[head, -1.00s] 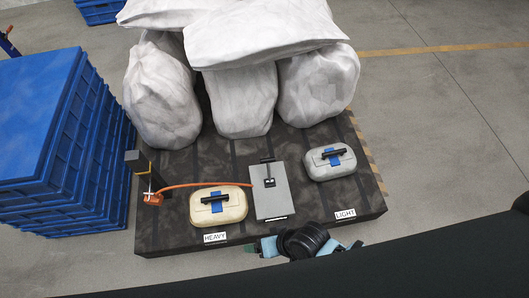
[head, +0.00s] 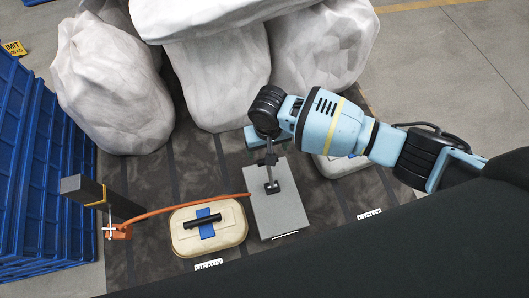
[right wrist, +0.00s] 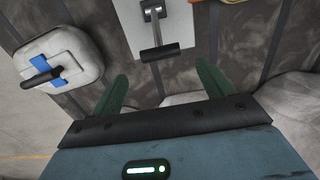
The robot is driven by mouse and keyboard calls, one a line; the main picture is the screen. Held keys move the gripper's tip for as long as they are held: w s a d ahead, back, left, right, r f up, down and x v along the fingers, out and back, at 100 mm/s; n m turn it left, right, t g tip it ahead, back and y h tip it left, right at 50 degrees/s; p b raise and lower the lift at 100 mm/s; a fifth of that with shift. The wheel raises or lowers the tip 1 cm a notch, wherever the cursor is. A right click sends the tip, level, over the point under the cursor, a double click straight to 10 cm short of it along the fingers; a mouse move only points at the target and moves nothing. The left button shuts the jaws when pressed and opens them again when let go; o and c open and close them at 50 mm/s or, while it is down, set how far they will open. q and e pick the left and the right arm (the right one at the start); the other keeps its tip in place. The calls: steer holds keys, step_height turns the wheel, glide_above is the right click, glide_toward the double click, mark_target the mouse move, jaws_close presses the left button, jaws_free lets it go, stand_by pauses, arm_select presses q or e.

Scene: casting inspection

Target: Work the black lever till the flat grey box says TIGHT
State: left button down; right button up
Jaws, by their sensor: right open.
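The flat grey box (head: 280,214) lies on the dark pallet deck. Its black lever (head: 271,186) rises from the top face and points toward the sacks, ending in a crossbar handle (right wrist: 160,53). A pale strip on the box's near edge is too small to read. My right gripper (right wrist: 162,70) is open and empty, its green fingers spread wide. The handle lies between and just beyond the fingertips in the right wrist view, apart from both fingers. My left gripper is not in view.
An orange hose (head: 185,210) runs from the box to an orange fitting by a dark post (head: 105,197). A cream case (head: 207,238) labelled HEAVY sits left of the box. A grey case (right wrist: 78,77) sits right, partly behind my arm.

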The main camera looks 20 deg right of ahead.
steer(key=shift+f, duration=0.1)
steer(key=b, duration=0.3)
glide_above(270, 173)
steer(key=w, duration=0.3)
step_height(270, 173, down, 6)
steer(key=shift+r, duration=0.1)
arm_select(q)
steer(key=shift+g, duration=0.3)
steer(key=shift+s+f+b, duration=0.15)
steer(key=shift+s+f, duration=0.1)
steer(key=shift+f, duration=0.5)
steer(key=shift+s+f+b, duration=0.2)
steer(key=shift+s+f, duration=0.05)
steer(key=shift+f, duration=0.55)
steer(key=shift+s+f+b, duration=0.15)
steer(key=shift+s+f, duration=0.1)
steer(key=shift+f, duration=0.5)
arm_select(e)
steer(key=shift+f, duration=0.85)
steer(key=c, duration=1.1)
steer(key=shift+c, duration=1.3)
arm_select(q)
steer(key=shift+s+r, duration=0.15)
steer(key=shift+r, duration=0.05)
